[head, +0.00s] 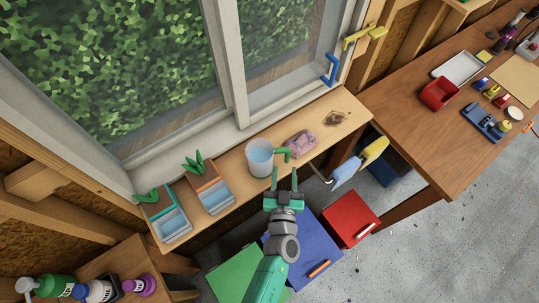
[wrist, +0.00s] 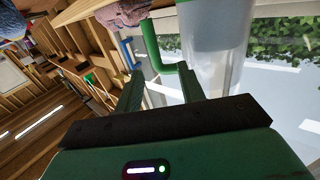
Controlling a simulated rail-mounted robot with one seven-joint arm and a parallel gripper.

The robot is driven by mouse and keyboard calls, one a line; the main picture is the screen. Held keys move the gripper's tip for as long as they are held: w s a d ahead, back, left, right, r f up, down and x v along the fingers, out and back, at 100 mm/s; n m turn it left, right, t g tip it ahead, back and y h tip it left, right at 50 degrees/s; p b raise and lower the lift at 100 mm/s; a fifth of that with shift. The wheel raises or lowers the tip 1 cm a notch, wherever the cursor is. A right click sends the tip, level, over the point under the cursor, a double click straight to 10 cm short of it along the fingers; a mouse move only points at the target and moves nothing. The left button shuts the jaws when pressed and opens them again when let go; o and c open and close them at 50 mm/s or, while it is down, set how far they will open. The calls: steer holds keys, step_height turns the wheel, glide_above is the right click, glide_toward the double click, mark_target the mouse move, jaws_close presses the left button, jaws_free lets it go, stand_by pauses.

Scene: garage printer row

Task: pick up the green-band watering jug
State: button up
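The watering jug (head: 260,159) is a translucent beaker with bluish contents and a green handle (head: 282,152) on its right side. It stands on the wooden window shelf. My gripper (head: 284,175) is in front of the shelf, just below the handle in the head view, with its fingers apart and nothing between them. In the wrist view, the jug (wrist: 212,65) appears upside down at upper right, with a strip of green at the top edge. Its green handle (wrist: 152,45) lies just beyond the gap between my open fingertips (wrist: 160,75). I cannot see any contact.
A pink lumpy object (head: 300,143) sits close to the jug's right. An orange-edged planter (head: 214,195) and a teal-edged planter (head: 168,220) stand to its left. The window (head: 240,80) is behind.

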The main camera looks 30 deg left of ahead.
mark_target(288, 156)
steer(key=x, duration=0.2)
steer(key=b+x, duration=0.1)
steer(key=x, duration=0.2)
steer(key=b+x, duration=0.1)
steer(key=x, duration=0.1)
steer(key=shift+w+d+f, duration=0.1)
steer(key=shift+w+d, duration=0.1)
steer(key=shift+w, duration=0.15)
jaws_close()
